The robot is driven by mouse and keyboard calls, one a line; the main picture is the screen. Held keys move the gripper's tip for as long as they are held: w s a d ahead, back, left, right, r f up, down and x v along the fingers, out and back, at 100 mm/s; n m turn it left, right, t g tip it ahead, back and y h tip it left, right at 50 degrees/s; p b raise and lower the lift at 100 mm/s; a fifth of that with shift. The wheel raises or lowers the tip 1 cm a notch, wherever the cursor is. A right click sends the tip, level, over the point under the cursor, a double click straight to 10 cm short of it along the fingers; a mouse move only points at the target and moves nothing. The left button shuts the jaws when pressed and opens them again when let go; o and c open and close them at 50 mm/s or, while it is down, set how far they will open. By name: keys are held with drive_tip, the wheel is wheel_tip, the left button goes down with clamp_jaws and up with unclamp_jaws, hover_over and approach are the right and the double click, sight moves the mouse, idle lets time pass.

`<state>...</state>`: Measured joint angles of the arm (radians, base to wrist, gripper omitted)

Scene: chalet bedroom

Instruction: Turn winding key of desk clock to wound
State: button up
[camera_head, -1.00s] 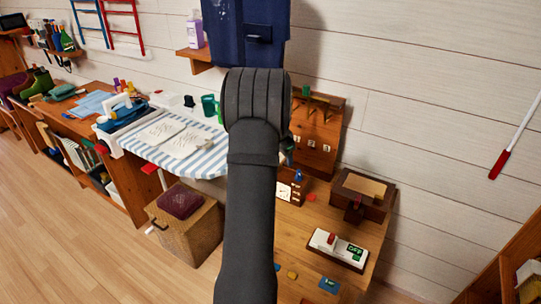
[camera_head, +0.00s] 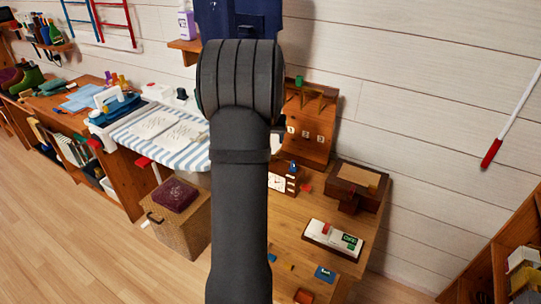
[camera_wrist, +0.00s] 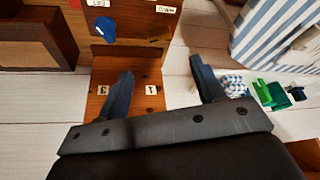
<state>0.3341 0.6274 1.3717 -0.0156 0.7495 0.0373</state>
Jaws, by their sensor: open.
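The desk clock (camera_head: 278,183) is a small brown box with a white face, standing on the wooden desk just right of my arm in the head view. A small blue piece (camera_head: 293,166) shows at its upper right; I cannot tell whether it is the winding key. A blue piece also shows at the upper left of the wrist view (camera_wrist: 104,28). My gripper (camera_wrist: 161,66) is open and empty in the wrist view, its two dark fingers apart over the numbered wooden rack. In the head view my arm hides the gripper.
The wooden rack (camera_head: 309,140) stands behind the clock against the white plank wall. A brown box (camera_head: 372,178) and a white switch unit (camera_head: 328,237) stand to its right. A striped ironing board (camera_head: 190,158) lies to the left. Small coloured pieces lie on the desk front.

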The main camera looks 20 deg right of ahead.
drive_tip(key=x, duration=1.2)
drive_tip(key=shift+w+f, duration=0.1)
drive_tip(key=shift+f, duration=0.05)
drive_tip(key=shift+c, duration=0.2)
drive_tip(key=c, duration=0.9)
